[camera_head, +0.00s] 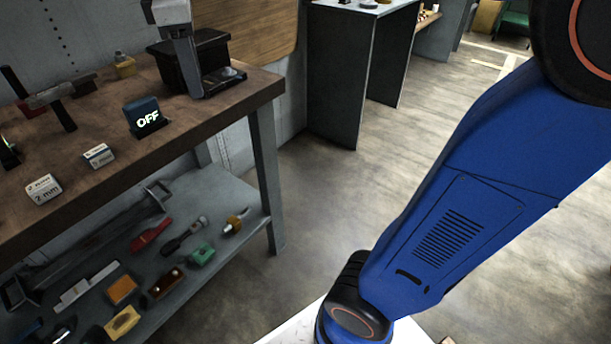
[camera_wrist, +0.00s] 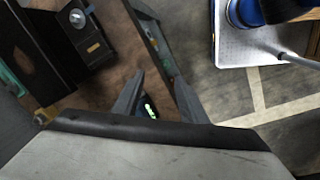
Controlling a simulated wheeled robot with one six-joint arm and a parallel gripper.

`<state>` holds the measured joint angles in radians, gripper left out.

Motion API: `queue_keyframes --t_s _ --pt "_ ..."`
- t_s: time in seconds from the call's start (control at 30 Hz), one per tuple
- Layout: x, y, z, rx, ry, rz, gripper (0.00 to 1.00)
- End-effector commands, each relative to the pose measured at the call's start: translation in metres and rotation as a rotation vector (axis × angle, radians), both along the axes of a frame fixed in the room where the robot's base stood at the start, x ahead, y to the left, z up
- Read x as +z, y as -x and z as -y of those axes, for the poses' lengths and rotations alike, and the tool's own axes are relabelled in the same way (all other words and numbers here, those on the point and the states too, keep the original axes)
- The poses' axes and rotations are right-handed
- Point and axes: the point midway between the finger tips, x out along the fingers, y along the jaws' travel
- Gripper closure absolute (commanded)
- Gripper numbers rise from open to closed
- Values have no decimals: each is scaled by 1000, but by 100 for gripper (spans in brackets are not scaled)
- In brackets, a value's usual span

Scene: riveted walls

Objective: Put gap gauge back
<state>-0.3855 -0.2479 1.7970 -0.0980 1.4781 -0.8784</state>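Two small white blocks with printed labels stand on the wooden workbench (camera_head: 120,178) in the head view. The nearer block (camera_head: 43,190) reads "2 mm". The farther block (camera_head: 98,156) also carries a mm label, its number too small to read surely. I cannot tell which thing is the gap gauge. My gripper (camera_wrist: 158,82) shows in the wrist view with its two dark fingers apart. Nothing shows held between them. A small green glow (camera_wrist: 150,108) shows between the fingers, beyond them.
A dark block with a lit "OFF" sign (camera_head: 146,117) stands on the bench. A hammer-like tool (camera_head: 58,94) lies left. The lower shelf (camera_head: 207,190) holds several tools. Floor right of the bench is clear.

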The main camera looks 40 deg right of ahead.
Motion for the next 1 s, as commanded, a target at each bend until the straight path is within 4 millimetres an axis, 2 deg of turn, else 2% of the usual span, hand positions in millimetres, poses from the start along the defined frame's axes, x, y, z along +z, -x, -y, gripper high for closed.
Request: queue_keyframes --t_s 0.03,0.2,0.37,0.5,0.73,0.83,1.0 --pt "-10 13 17 -80 -21 18 61" --pt "-49 51 57 -348 -98 80 61" --pt "-91 89 87 -603 -176 134 61" --pt "-133 123 109 -823 -247 182 61" --pt "-191 164 129 -1111 -350 242 61" --pt "-204 173 133 -1177 -375 257 61" --pt "-212 177 135 -1216 -390 265 61"
